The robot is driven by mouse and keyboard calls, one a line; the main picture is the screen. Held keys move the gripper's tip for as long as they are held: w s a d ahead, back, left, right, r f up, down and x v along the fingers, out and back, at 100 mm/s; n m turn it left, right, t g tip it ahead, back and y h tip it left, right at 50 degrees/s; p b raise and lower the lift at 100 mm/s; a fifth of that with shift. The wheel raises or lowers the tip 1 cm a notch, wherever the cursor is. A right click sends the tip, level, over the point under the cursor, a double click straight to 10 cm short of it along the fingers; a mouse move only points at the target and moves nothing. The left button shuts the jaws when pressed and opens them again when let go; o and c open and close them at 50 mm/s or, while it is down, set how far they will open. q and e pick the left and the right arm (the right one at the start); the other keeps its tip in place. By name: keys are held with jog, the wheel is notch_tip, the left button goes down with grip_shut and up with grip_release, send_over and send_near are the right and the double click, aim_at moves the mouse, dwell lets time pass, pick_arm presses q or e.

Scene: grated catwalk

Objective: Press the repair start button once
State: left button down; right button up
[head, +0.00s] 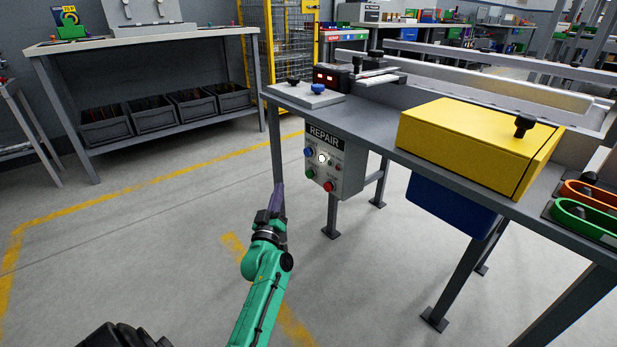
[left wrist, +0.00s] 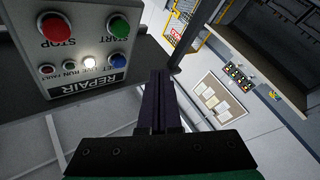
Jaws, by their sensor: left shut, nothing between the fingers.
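The grey repair box (head: 350,172) hangs under the front edge of the bench, with a black REPAIR label (head: 325,138). The green START button (head: 310,173) is at its lower left, beside the red STOP button (head: 328,186). In the left wrist view the box is upside down, with the START button (left wrist: 118,27) right of the STOP button (left wrist: 56,27). A white lamp (left wrist: 88,61) is lit. My left gripper (head: 277,193) is shut and empty, left of and below the box in the head view, apart from it. Its fingers (left wrist: 158,90) show in the wrist view. My right gripper is not seen.
The grey bench (head: 384,137) carries a yellow case (head: 470,145) and metal rails. A blue bin (head: 450,203) hangs under it. Bench legs stand beside and below the repair box. A side table (head: 150,38) stands back left. The floor (head: 150,240) at left is clear.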

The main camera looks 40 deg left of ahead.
aim_at(309, 174)
pick_arm(q)
jog(key=w+d+b, duration=0.1)
jog(key=w+d, duration=0.1)
jog(key=w, duration=0.4)
jog(key=shift+w+b, duration=0.3)
jog(key=shift+w, duration=0.1)
dwell(1.2)
jog(key=shift+w+d, duration=0.1)
jog(key=shift+w+d, duration=0.1)
jog(key=shift+w, duration=0.15)
dwell(0.4)
